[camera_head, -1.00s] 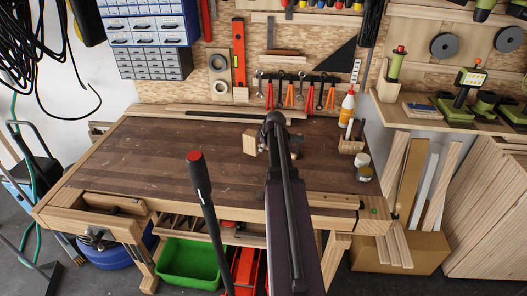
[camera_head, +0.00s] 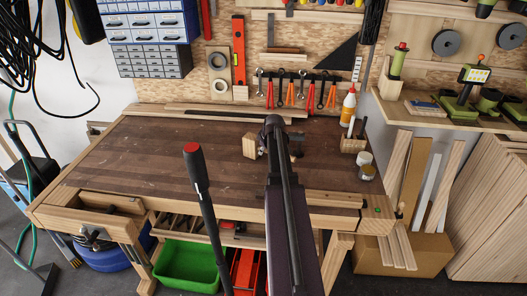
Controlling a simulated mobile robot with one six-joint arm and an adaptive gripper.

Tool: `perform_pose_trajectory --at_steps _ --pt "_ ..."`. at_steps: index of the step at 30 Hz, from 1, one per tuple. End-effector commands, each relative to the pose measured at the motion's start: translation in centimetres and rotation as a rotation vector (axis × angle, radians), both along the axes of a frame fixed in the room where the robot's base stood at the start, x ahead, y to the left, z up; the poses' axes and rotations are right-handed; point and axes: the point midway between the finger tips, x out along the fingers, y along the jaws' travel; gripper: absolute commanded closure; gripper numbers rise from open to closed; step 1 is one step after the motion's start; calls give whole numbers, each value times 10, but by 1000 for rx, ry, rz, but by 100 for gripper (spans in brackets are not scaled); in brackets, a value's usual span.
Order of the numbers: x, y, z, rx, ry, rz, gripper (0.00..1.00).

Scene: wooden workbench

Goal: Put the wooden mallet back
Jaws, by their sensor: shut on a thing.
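The wooden mallet shows as a pale wooden block, its head (camera_head: 249,147), over the middle of the workbench top. The block is at the left of the end of my arm. My gripper (camera_head: 264,147) is at the far end of the dark arm and mostly hidden behind it. It is shut on the mallet. The handle and the grip point are hidden by the arm. I cannot tell whether the head touches the bench top.
The workbench top (camera_head: 130,160) is clear on the left. A glue bottle (camera_head: 348,107), a wooden holder (camera_head: 352,145) and two small jars (camera_head: 365,165) stand at its right. Several pliers and wrenches hang on the back board (camera_head: 205,90). A green bin (camera_head: 188,262) sits below.

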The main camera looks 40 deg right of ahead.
Motion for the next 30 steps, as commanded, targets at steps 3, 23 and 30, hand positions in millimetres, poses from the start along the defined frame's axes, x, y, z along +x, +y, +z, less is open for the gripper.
perform_pose_trajectory --at_steps 3,23,30 --pt "0 0 1 0 -1 -1 100" --pt "0 0 -2 0 0 0 34" --pt "0 0 2 0 0 0 34"
